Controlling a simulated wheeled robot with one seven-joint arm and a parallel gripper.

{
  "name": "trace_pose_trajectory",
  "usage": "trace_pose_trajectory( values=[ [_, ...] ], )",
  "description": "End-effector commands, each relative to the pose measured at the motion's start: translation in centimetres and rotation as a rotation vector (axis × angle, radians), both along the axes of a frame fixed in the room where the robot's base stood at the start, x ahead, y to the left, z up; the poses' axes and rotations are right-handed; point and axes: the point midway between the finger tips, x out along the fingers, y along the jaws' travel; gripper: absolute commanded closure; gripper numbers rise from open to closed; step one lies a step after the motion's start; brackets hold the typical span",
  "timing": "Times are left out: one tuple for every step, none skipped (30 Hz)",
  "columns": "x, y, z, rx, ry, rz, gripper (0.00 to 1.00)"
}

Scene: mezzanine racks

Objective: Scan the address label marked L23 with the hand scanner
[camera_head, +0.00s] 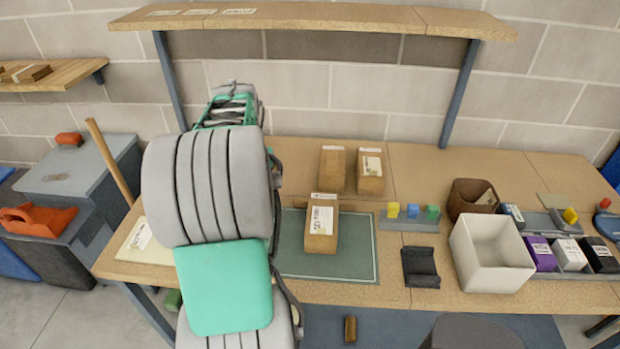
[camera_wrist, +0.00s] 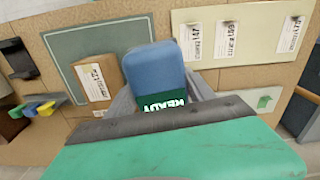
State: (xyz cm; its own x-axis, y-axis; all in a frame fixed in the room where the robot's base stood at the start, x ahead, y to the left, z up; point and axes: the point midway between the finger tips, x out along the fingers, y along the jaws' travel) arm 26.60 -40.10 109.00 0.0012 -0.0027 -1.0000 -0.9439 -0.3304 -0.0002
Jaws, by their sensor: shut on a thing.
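My gripper (camera_wrist: 163,92) is shut on the hand scanner (camera_wrist: 157,70), a blue device whose green screen reads READY in the wrist view. My arm hides both in the head view. A cream board (camera_wrist: 258,68) lies beyond the scanner, to its right, with three white address labels: left (camera_wrist: 190,42), middle (camera_wrist: 227,40) and right (camera_wrist: 291,35). Their print is too small and turned to tell surely which is L23. Part of the board (camera_head: 128,253) shows left of my arm in the head view. A labelled brown box (camera_wrist: 93,84) stands left of the scanner, on the green mat (camera_head: 352,262).
Two more labelled boxes (camera_head: 332,168) (camera_head: 370,173) stand behind the mat. A white bin (camera_head: 490,254), a brown container (camera_head: 472,198) and coloured blocks (camera_head: 412,211) are to the right. A black holder (camera_head: 420,267) sits near the front edge. A shelf (camera_head: 320,15) hangs over the bench.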

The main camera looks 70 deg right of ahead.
Motion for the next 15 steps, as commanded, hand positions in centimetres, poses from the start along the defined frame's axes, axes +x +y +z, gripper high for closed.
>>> trace_pose_trajectory(
  values=[
    [-3.1, -2.0, 0.6, 0.000, 0.000, -0.089, 0.93],
    [-4.8, -2.9, 0.7, 0.001, 0.000, -0.135, 0.93],
    [-6.9, -4.0, 0.9, 0.000, 0.000, -0.193, 0.93],
    [-8.4, -4.7, 1.0, -0.001, 0.000, -0.233, 0.93],
    [-9.8, -5.3, 1.1, -0.002, 0.000, -0.269, 0.93],
    [-11.4, -5.9, 1.1, -0.001, 0.000, -0.311, 0.93],
    [-12.5, -6.2, 1.1, -0.001, 0.000, -0.337, 0.93],
    [-13.4, -6.5, 1.2, -0.001, 0.000, -0.360, 0.93],
    [-14.4, -6.8, 1.2, -0.002, -0.001, -0.384, 0.93],
    [-15.0, -6.9, 1.2, -0.002, -0.001, -0.399, 0.93],
    [-15.4, -7.1, 1.2, -0.002, -0.001, -0.410, 0.93],
    [-15.8, -7.1, 1.2, -0.002, -0.001, -0.419, 0.93],
    [-16.0, -7.2, 1.1, -0.002, -0.001, -0.423, 0.93],
    [-16.1, -7.2, 1.0, -0.002, -0.001, -0.425, 0.93],
    [-16.1, -7.2, 0.8, -0.002, -0.001, -0.426, 0.93]
  ],
)
